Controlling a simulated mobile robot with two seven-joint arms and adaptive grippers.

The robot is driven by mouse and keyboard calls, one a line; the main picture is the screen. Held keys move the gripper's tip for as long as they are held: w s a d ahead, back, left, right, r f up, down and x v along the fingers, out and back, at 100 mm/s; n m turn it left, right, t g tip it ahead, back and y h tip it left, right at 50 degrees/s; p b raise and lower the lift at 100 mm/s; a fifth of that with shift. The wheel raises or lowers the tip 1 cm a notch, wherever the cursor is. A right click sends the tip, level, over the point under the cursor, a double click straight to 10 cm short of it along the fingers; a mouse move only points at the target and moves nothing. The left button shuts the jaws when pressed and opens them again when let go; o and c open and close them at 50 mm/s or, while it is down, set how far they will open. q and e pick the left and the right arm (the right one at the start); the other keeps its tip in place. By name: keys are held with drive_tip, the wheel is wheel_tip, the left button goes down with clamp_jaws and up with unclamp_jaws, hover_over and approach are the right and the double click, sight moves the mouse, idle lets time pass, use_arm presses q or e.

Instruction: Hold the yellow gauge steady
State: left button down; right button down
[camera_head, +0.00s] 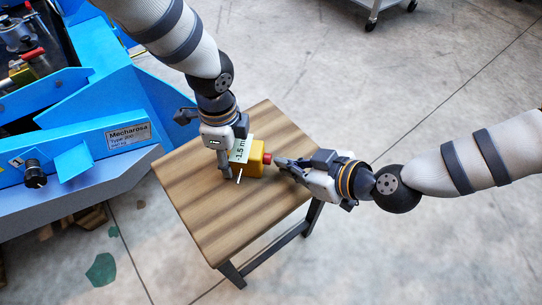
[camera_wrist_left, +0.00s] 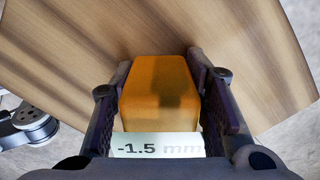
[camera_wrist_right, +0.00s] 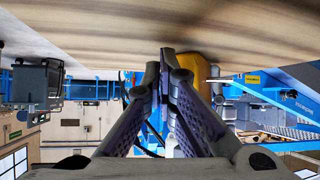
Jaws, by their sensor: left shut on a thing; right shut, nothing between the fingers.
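The yellow gauge (camera_head: 256,158) stands on the wooden stool (camera_head: 195,190), with a red button (camera_head: 267,158) on its right side and a display reading -1.5 mm. My left gripper (camera_head: 238,172) comes down from above and is shut on the gauge. In the left wrist view the gauge (camera_wrist_left: 160,90) sits between both fingers, its display (camera_wrist_left: 160,145) nearest the camera. My right gripper (camera_head: 277,160) is shut and empty, its tips close to the red button; I cannot tell whether they touch. In the right wrist view its closed fingers (camera_wrist_right: 167,60) partly hide the gauge (camera_wrist_right: 195,68).
A blue machine (camera_head: 110,120) with a black knob (camera_head: 35,175) stands to the left of the stool. A wheeled cart (camera_head: 375,8) is at the top. The stool top is otherwise clear, and open concrete floor (camera_head: 400,260) lies to the right.

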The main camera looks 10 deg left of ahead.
drive_tip(key=shift+a, duration=0.7)
idle(0.7)
idle(0.4)
drive_tip(key=shift+d, duration=1.05)
drive_tip(key=shift+d, duration=2.55)
use_arm(q)
drive_tip(key=c, duration=0.9)
unclamp_jaws()
drive_tip(key=shift+o, duration=0.2)
